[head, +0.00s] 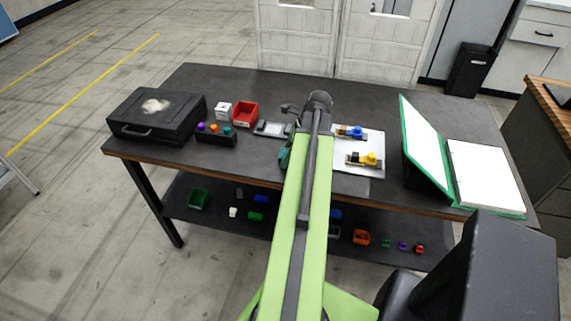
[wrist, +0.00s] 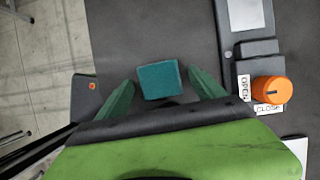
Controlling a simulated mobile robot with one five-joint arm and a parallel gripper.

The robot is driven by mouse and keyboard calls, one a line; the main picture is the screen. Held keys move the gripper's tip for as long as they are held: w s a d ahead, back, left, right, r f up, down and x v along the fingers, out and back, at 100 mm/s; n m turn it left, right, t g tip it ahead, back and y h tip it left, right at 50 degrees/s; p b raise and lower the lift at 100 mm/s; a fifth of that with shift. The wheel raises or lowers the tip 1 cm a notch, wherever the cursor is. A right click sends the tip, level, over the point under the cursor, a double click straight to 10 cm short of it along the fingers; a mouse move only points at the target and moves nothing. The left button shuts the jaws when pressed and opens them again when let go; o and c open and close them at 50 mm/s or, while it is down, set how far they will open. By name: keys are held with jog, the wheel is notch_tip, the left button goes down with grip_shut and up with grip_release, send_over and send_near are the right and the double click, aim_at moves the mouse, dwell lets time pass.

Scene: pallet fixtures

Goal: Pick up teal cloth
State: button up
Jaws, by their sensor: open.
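The teal cloth (wrist: 159,80) is a small, folded-looking square on the dark table top, in the middle of the wrist view. My gripper (wrist: 162,76) is open, with one dark green finger on each side of the cloth in the picture. There are gaps between the cloth and both fingers, and nothing is held. The height of the fingers above the table is hard to tell. In the head view my arm covers much of the table middle, and I cannot tell the cloth from the gripper there.
A device with an orange knob (wrist: 271,90) and OPEN and CLOSE labels lies right of the gripper. In the head view are a black case (head: 125,119), a red bin (head: 245,115), a white sheet with connectors (head: 372,139) and a green binder (head: 425,150). A lower shelf holds small items.

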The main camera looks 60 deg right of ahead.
jog(key=c, duration=1.4)
jog(key=shift+r, duration=0.15)
jog(key=shift+c, duration=0.2)
notch_tip(320, 180, up, 10)
jog(key=p, duration=1)
